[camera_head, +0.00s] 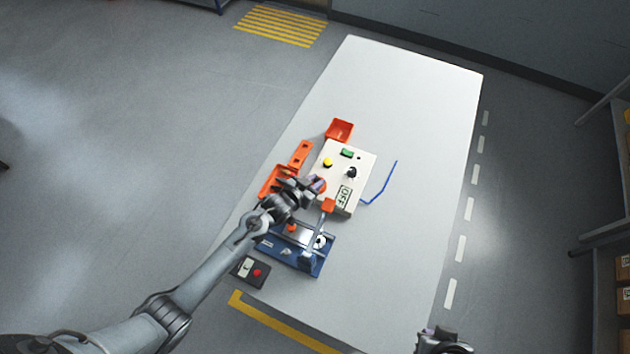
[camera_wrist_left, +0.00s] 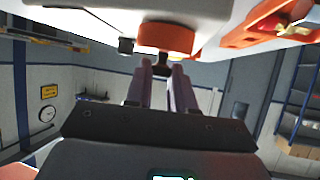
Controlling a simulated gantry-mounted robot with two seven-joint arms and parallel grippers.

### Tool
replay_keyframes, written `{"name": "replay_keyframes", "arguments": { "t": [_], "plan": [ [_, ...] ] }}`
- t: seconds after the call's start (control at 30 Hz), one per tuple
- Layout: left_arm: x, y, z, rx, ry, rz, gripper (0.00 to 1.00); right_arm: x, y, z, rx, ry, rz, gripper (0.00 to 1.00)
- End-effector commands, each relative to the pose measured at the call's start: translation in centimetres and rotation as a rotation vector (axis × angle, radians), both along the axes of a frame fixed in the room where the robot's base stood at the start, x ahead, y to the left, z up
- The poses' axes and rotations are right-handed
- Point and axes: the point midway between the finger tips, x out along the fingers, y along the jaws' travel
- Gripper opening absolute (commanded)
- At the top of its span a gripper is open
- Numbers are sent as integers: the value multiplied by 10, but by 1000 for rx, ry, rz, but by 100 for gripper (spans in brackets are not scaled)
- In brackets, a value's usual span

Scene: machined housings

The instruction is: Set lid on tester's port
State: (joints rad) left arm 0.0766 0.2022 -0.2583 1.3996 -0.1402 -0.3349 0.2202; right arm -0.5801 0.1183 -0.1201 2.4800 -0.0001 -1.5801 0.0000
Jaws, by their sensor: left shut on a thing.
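The tester (camera_head: 346,165) is a pale box on the table with a yellow button, a green switch, a black knob and a display. My left gripper (camera_head: 313,184) is at the tester's left side, its fingers closed. In the left wrist view, the fingers (camera_wrist_left: 163,75) grip a small dark stem under an orange round lid (camera_wrist_left: 166,38). The lid is right against or very near the tester's pale face (camera_wrist_left: 95,12); I cannot tell whether it touches. The port is hidden. My right gripper (camera_head: 442,342) shows only partly at the bottom edge, its jaws unclear.
A blue fixture (camera_head: 275,255) with an orange-tipped lever stands in front of the tester. A dark box with a red button (camera_head: 251,271) is nearer. Orange trays (camera_head: 340,129) lie behind and left. A blue cable (camera_head: 385,184) lies right. The table's right side is clear.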

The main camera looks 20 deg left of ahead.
Motion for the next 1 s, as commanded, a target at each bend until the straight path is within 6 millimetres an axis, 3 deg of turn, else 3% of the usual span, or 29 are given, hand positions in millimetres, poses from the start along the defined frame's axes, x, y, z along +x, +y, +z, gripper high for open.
{"name": "replay_keyframes", "arguments": {
  "t": [0.2,0.23,0.4,0.6,0.77,1.0],
  "plan": [
    [0,0,0,0,0,0,0,0,1,0,4,1,-2,0],
    [0,0,0,0,0,0,28,0,1,0,4,1,-2,0],
    [0,0,0,0,0,0,53,0,1,0,3,0,-2,0],
    [0,0,0,0,0,0,53,0,0,0,1,0,-1,0],
    [0,0,0,0,0,0,77,0,-1,0,-4,0,2,0],
    [0,0,0,0,0,0,78,0,-2,0,-7,0,5,0]
  ]
}}
